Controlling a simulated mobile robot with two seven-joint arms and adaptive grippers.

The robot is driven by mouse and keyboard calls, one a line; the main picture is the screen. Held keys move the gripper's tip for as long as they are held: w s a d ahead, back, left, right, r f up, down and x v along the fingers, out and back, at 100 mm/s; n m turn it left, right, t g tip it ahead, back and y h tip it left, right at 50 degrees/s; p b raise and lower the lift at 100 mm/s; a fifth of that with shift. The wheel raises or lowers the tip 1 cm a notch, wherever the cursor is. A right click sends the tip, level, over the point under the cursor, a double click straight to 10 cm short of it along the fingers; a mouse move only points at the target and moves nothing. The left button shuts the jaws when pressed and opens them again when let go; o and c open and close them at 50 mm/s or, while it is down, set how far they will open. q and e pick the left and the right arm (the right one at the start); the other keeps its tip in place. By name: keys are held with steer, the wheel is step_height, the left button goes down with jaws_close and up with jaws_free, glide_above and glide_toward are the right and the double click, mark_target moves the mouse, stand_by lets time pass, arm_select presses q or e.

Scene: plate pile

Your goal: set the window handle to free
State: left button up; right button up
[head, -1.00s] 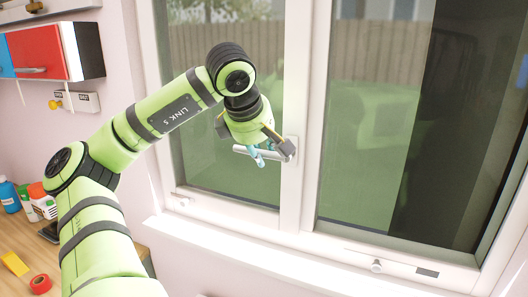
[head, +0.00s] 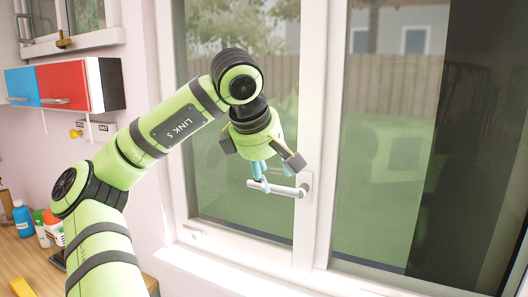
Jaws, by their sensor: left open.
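The window handle (head: 284,189) is a silver lever on the white frame between the two panes. Its bar lies about level and points left from its mount. My left gripper (head: 262,176) is open, with its light-blue fingers pointing down at the bar's left part. The fingers overlap the bar in the picture; I cannot tell whether they touch it. My right gripper is not in view.
The window sill (head: 225,276) runs below the panes. At left, a red and blue cabinet (head: 70,86) hangs on the wall above a small labelled plate with a yellow knob (head: 75,134). Bottles (head: 22,219) stand on the wooden worktop (head: 40,268).

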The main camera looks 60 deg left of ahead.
arm_select(q)
steer(key=v, duration=0.6)
steer(key=shift+r, duration=0.15)
steer(key=shift+d, duration=0.1)
stand_by(0.3)
